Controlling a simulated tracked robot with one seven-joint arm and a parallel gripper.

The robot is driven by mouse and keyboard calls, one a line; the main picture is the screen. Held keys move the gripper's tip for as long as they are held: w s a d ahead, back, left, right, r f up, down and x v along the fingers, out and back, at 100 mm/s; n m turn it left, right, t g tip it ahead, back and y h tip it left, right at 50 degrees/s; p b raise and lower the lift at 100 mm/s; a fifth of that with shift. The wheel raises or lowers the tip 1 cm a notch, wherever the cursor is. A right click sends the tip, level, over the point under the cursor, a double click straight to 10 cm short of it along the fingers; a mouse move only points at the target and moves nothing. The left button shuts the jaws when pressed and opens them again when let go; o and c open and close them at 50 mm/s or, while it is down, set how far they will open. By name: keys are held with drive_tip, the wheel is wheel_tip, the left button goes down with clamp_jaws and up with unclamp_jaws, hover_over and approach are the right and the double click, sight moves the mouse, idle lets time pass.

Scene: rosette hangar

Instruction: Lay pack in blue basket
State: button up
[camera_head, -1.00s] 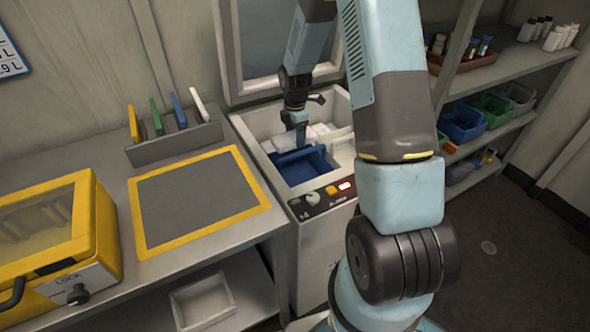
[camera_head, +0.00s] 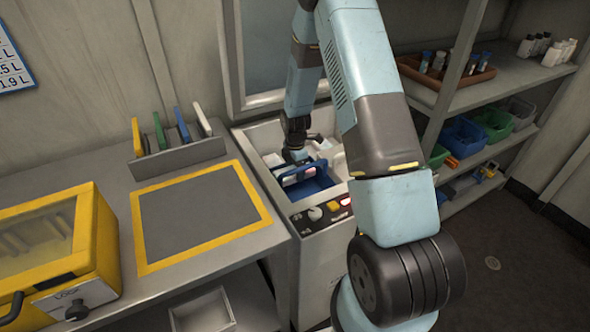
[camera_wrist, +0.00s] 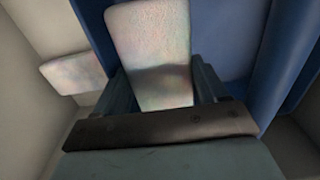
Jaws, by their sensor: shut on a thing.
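A blue basket (camera_head: 312,187) sits inside the open top of a white chest unit. Its wall also shows in the wrist view (camera_wrist: 284,55). A pale, whitish pack (camera_wrist: 150,35) is between the two fingers of my gripper (camera_wrist: 162,82), which is shut on it. In the wrist view the pack overlaps the basket's blue inside. I cannot tell whether it touches the basket floor. In the head view my gripper (camera_head: 295,158) is low at the basket's rear left, and the held pack is mostly hidden. Another pale pack (camera_wrist: 72,73) lies left of the basket, outside it.
The chest unit (camera_head: 325,225) has knobs and a lit red button on its front edge. A grey bench with a yellow-framed mat (camera_head: 200,215) and a yellow box (camera_head: 50,250) stands left. Shelves with bins (camera_head: 465,135) stand right.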

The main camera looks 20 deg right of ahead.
drive_tip(key=shift+f, duration=0.6)
drive_tip(key=o, duration=1)
drive_tip(key=s+r+m+t, duration=0.1)
drive_tip(key=s+r+m, duration=0.15)
drive_tip(key=r, duration=1.05)
drive_tip(key=s+r+m, duration=0.2)
drive_tip(key=s+r, duration=0.1)
drive_tip(key=r, duration=1.1)
drive_tip(key=s+r+m+t, duration=0.3)
drive_tip(key=s+r+m, duration=0.7)
drive_tip(key=s+r, duration=0.6)
drive_tip(key=shift+s+a+r+m+t, duration=0.2)
drive_tip(key=shift+s+r+m, duration=0.55)
drive_tip(key=shift+s, duration=1.2)
drive_tip(key=shift+s+d+r+m+t, duration=0.2)
drive_tip(key=shift+s+m+t, duration=0.15)
drive_tip(key=shift+s+m, duration=1.2)
drive_tip(key=shift+s+a+r+m+t, duration=0.1)
drive_tip(key=shift+s+r+m+t, duration=0.3)
drive_tip(key=shift+s, duration=1.9)
